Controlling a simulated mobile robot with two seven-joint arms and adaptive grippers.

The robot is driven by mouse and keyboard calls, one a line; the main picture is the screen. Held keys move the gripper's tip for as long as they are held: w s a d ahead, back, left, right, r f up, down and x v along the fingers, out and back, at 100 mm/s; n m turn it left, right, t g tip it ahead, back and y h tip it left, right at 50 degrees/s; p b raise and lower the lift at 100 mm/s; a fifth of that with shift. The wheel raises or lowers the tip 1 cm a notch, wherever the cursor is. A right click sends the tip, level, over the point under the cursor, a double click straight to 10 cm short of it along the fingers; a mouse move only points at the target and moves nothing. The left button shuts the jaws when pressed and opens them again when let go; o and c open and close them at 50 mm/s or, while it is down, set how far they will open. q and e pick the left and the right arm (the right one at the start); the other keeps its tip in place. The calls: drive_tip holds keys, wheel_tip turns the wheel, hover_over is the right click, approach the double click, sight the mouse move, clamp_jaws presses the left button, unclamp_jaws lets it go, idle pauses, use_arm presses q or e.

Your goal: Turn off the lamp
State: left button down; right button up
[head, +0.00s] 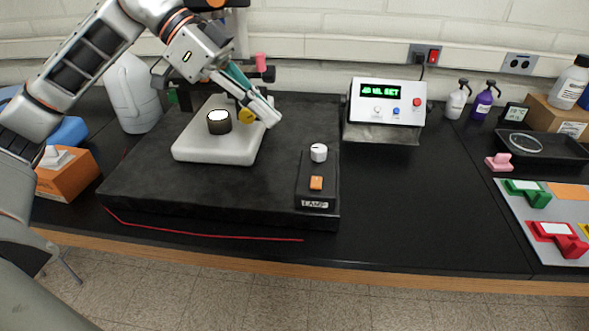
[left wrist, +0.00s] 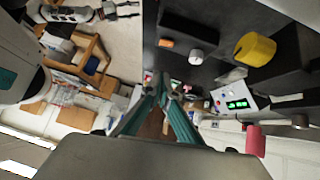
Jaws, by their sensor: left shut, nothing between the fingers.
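The black lamp switch box (head: 309,190) lies on the dark mat, with a white knob (head: 318,152), an orange rocker (head: 316,183) and a LAMP label. In the left wrist view the rocker (left wrist: 166,43) and knob (left wrist: 197,56) show at top. The round lamp (head: 219,121) on the pale stand base glows white on top. My left gripper (head: 272,119) is shut and empty, above the base's right side, left of the switch box and apart from it. Its teal fingers meet in the left wrist view (left wrist: 163,82). What seems my right gripper (left wrist: 124,9) shows small there; its opening is unclear.
A yellow knob (head: 247,116) is close beside my left gripper. A control box (head: 387,102) with a green display stands behind, right of the switch box. Bottles and coloured holders occupy the bench's right side. The mat around the switch box is clear.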

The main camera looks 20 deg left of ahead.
use_arm(q)
drive_tip(key=shift+d, duration=0.1)
idle(0.3)
hover_over(320, 185)
drive_tip(key=a, duration=0.3)
wheel_tip(320, 185, down, 7)
drive_tip(key=shift+r, duration=0.1)
wheel_tip(320, 185, down, 3)
drive_tip(key=shift+s+f, duration=0.15)
drive_tip(key=shift+f, duration=0.4)
drive_tip(key=shift+f, duration=0.1)
